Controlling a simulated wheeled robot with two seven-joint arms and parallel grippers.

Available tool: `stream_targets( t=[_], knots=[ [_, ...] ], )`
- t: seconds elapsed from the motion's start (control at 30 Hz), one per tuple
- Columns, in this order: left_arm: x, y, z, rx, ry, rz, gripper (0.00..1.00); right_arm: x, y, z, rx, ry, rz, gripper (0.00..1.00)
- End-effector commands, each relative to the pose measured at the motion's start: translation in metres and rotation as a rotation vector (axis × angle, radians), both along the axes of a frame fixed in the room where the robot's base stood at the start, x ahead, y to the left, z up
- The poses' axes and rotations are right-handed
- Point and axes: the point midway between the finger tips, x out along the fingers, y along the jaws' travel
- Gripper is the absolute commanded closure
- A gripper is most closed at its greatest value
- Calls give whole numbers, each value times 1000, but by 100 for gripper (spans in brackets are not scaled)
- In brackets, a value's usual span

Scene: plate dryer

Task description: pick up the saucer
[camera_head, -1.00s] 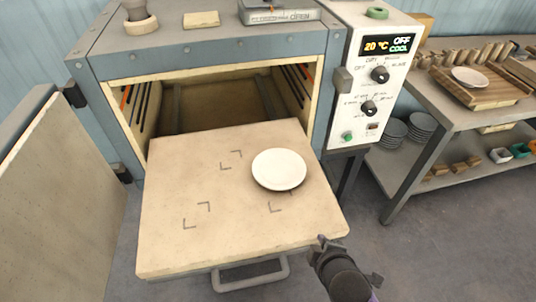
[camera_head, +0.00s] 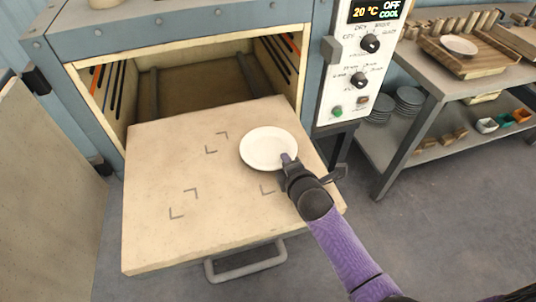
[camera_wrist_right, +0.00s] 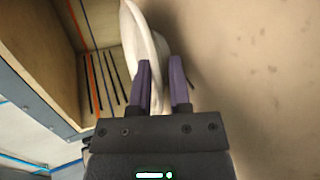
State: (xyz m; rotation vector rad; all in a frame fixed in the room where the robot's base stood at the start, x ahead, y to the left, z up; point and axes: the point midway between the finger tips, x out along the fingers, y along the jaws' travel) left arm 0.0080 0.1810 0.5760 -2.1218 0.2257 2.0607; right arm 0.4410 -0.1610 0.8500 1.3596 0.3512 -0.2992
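The white saucer (camera_head: 268,147) lies on the pulled-out shelf (camera_head: 160,240) of the dryer, toward its right side. My right gripper (camera_head: 288,160) is at the saucer's near right rim, coming in from the front right. In the right wrist view, the two purple fingers (camera_wrist_right: 161,75) are apart. The saucer (camera_wrist_right: 140,45) shows edge-on there, one finger overlapping it and the other on the bare shelf side, so its rim appears to lie between them. Whether the fingers touch it is unclear. My left gripper is not in view.
The dryer chamber (camera_head: 195,92) is open behind the shelf. Corner marks and free room cover the shelf's left. A control panel (camera_head: 355,75) stands right of the chamber. A side table holds a wooden tray (camera_head: 470,63) with another white saucer (camera_head: 459,45). A handle (camera_head: 247,263) juts out in front.

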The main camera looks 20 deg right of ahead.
Motion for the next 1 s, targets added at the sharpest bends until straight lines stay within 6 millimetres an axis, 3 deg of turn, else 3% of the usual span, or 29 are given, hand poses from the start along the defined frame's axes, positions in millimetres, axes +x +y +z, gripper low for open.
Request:
stream_targets(
  t=[0.23, 0.33, 0.8, 0.87, 1.0],
  knots=[
    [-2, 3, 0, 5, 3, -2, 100, 3, 0, 0, 1, 0, 0, 79],
    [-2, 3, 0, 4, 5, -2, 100, 3, 0, 0, 1, 1, -1, 100],
    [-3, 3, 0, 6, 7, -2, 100, 2, 0, 1, 1, 0, 0, 100],
    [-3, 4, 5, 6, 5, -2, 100, 3, 0, 8, 1, -1, 0, 100],
    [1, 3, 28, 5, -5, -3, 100, 3, 0, 48, -1, -6, 1, 100]
  ],
)
